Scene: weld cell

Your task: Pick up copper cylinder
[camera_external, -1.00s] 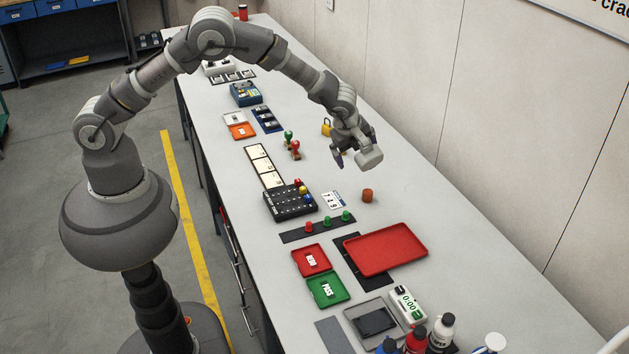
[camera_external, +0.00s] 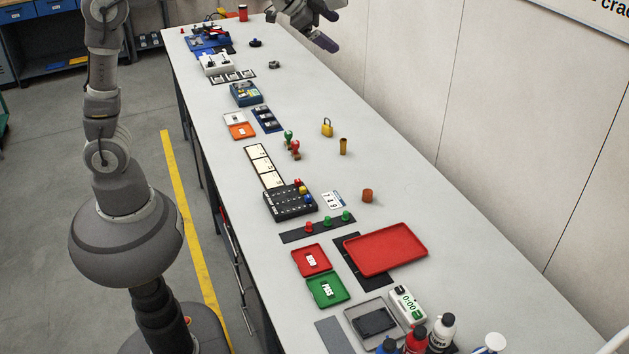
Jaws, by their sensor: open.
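A short copper cylinder (camera_external: 367,196) stands upright on the bench, above the red tray and right of a small white card. A taller, thinner brass-coloured cylinder (camera_external: 343,147) stands upright farther back, below a yellow padlock (camera_external: 327,128). My gripper (camera_external: 327,29) is at the top edge of the picture, raised near the far part of the bench, well away from both cylinders. Its fingers are spread apart with nothing seen between them. The upper part of the arm near it is cut off by the picture edge.
Bottles (camera_external: 441,333) stand at the near end. The bench's right side is clear.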

